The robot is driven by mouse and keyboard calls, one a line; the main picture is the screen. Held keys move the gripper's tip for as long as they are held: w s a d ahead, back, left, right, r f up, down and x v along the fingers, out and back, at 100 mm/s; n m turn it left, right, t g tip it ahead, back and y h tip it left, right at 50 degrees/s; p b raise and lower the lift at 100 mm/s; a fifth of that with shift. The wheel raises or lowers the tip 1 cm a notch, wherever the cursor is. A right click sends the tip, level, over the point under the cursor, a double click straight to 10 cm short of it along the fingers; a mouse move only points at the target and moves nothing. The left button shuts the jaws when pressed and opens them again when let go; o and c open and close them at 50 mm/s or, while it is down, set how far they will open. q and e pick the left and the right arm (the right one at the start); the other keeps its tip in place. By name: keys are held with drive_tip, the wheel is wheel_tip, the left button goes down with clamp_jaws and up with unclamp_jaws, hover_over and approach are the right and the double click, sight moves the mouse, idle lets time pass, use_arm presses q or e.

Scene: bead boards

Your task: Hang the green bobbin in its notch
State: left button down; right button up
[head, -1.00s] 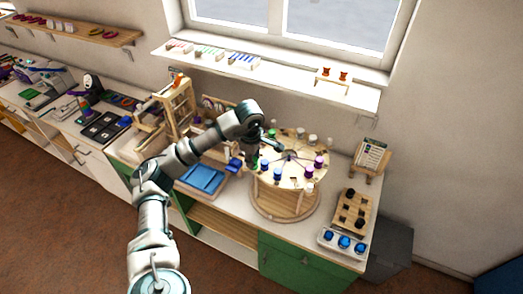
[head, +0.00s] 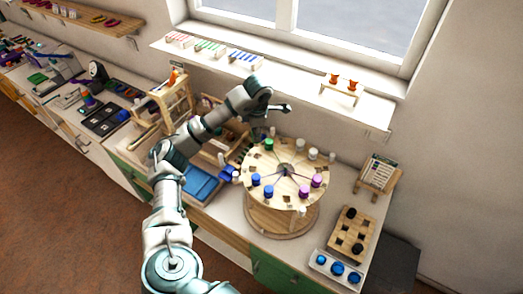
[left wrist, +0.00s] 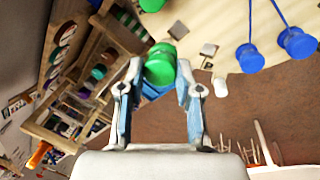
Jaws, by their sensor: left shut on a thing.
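A green bobbin (left wrist: 160,65) sits between the fingertips of my left gripper (left wrist: 158,78) in the left wrist view. The gripper is shut on it. In the head view the left gripper (head: 281,107) is above the far left rim of the round wooden board (head: 285,160); the held bobbin cannot be made out there. Another green bobbin (head: 269,144) stands on the board's far left part. Blue bobbins (head: 256,179) and purple bobbins (head: 317,180) stand along its near and right sides. Which notch belongs to the held bobbin cannot be told. My right gripper is not in view.
Left of the board are a blue tray (head: 200,185) and a wooden rack (head: 172,100). To the right are a card stand (head: 378,175), a peg block (head: 351,233) and a tray of blue pieces (head: 338,268). A window shelf (head: 290,88) runs behind.

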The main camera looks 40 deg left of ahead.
use_arm(q)
drive_tip(key=f, duration=0.3)
drive_tip(key=shift+s+d, duration=0.2)
drive_tip(key=shift+s, duration=0.15)
wheel_tip(320, 180, down, 5)
drive_tip(key=shift+r+p, duration=0.1)
drive_tip(key=shift+p, duration=0.45)
drive_tip(key=c, duration=0.8)
unclamp_jaws()
drive_tip(key=shift+o, duration=0.2)
drive_tip(key=shift+w+d, duration=0.1)
